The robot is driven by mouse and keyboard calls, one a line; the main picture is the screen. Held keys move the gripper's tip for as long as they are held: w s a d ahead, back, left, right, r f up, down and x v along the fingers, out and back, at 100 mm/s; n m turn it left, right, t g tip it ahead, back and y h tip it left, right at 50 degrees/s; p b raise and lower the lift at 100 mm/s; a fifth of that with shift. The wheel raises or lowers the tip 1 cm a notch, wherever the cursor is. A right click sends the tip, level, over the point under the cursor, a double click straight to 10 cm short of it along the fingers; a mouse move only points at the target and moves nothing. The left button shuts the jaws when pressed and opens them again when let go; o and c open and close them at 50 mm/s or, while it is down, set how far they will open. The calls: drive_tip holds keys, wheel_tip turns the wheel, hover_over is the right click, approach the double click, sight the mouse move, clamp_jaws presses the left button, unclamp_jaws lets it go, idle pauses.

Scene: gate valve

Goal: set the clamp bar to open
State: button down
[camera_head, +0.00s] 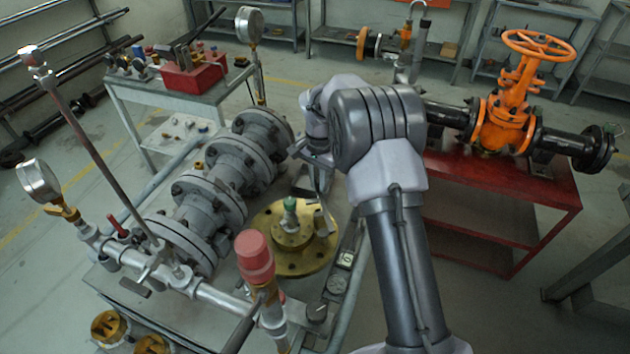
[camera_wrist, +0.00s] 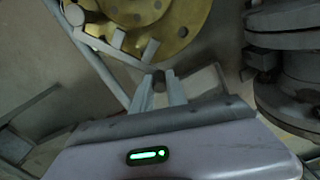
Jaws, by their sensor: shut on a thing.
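The brass flange (camera_head: 290,262) lies flat on the bench in the middle of the head view, with a green-topped fitting (camera_head: 290,205) on it. It also shows at the top of the wrist view (camera_wrist: 185,22). A thin grey bar (camera_wrist: 112,48), which looks like the clamp bar, runs across the flange's edge towards my fingers. My gripper (camera_wrist: 160,82) is shut on a small grey end piece, apparently part of this bar; the exact joint is unclear. In the head view my gripper (camera_head: 320,195) is beside the flange's right side, and my wrist partly hides it.
A grey flanged pipe (camera_head: 215,200) stands left of the flange. A pipe with a red cap (camera_head: 254,257) and gauges is in front. An orange valve (camera_head: 503,120) sits on a red table (camera_head: 500,195) at right.

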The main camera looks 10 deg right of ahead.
idle(0.4)
drive_tip(key=c, duration=1.3)
unclamp_jaws()
drive_tip(key=shift+d, duration=0.1)
wheel_tip(320, 180, up, 17)
drive_tip(key=p, duration=0.5)
drive_tip(key=shift+r+p, duration=0.2)
drive_tip(key=shift+p, duration=0.2)
